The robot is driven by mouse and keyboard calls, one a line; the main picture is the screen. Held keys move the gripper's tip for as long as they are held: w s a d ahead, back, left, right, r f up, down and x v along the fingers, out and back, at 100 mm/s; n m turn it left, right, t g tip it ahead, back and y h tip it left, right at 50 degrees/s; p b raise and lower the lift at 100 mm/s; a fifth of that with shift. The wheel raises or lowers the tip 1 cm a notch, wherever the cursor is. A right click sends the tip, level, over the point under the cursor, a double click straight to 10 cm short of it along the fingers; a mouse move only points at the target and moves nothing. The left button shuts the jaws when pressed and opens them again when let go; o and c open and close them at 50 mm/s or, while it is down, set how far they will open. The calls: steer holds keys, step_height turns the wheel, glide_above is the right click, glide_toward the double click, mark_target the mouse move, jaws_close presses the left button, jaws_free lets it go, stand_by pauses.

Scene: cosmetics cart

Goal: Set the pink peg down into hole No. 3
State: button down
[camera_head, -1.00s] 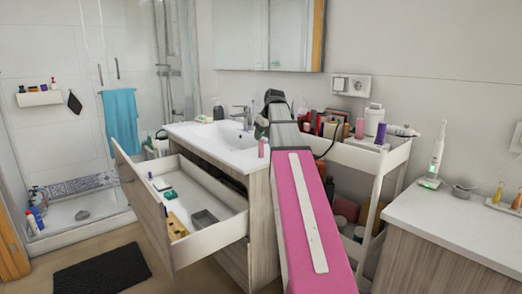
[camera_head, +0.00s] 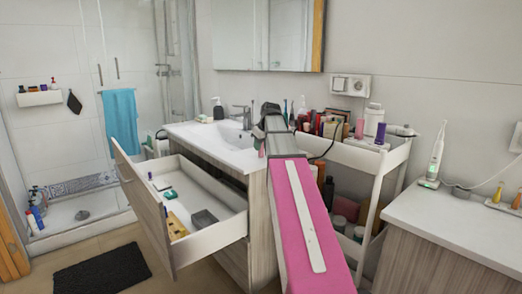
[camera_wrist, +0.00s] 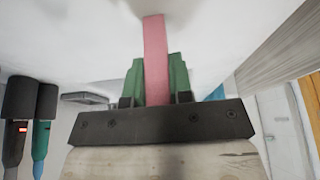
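In the wrist view, my gripper (camera_wrist: 155,80) has its green fingers shut on the pink peg (camera_wrist: 155,45), which sticks out past the fingertips against a blurred white surface. In the head view, my pink arm reaches toward the right end of the sink counter and hides what lies behind it. A small pink piece (camera_head: 262,150) shows there beside the arm; I cannot tell whether it is the held peg. No numbered hole can be made out. A yellowish block (camera_head: 176,226) lies in the open drawer, too small to show holes.
The open drawer (camera_head: 212,238) juts out left of my arm. A white cart (camera_head: 372,156) crowded with cosmetics stands close on the right. A cabinet with a white top (camera_head: 460,222) is farther right. In the wrist view, dark-capped bottles (camera_wrist: 17,110) are at the left.

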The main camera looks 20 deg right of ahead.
steer(key=shift+r, duration=0.15)
steer(key=shift+r, duration=0.6)
steer(key=s+a+r, duration=0.3)
steer(key=a+r, duration=0.6)
steer(key=a, duration=0.2)
steer(key=shift+s+r, duration=0.25)
steer(key=shift+s, duration=0.15)
